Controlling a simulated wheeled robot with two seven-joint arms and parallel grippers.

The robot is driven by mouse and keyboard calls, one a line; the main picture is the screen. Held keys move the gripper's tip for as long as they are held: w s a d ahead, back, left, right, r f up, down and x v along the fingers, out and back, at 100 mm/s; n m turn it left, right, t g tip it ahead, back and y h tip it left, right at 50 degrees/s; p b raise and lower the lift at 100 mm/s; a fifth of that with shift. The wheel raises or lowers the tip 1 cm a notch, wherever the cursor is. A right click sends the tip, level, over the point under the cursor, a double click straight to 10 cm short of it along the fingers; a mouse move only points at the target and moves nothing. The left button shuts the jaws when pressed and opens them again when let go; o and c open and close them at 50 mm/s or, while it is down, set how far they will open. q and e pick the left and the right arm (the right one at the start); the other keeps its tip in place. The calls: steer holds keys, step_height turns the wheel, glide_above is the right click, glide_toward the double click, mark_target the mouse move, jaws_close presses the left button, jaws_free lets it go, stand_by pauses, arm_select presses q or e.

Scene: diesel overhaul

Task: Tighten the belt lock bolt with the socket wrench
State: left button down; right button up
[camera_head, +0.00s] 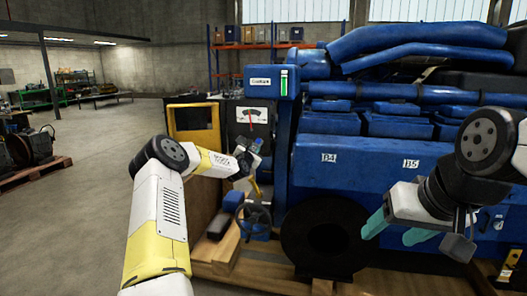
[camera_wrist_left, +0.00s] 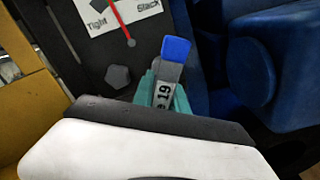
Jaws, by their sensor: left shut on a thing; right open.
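The socket wrench (camera_wrist_left: 165,78) has a blue end and a grey body with a label ending in "19". My left gripper (camera_wrist_left: 150,92) is shut on it, with its teal fingers against the wrench; the white and dark gripper body hides the rest. A grey hex bolt head (camera_wrist_left: 118,78) sits on the dark panel to the left of the wrench, apart from it in the picture. Above is the belt gauge (camera_wrist_left: 125,15), marked Tight and Slack, with a red needle. It also shows in the head view (camera_head: 252,115). My right gripper (camera_head: 393,230) is open and empty before the engine.
The blue engine (camera_head: 370,165) fills the right side. A yellow-framed box (camera_head: 194,123) stands left of the gauge panel.

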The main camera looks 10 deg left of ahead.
arm_select(q)
steer(key=m, duration=0.5)
steer(key=shift+d+r+m, duration=0.1)
steer(key=shift+r+m, duration=0.05)
steer(key=shift+m, duration=0.25)
steer(key=m, duration=1.5)
steer(key=shift+m, duration=0.4)
steer(key=shift+n, duration=0.5)
steer(key=c, duration=2.1)
jaws_free()
jaws_close()
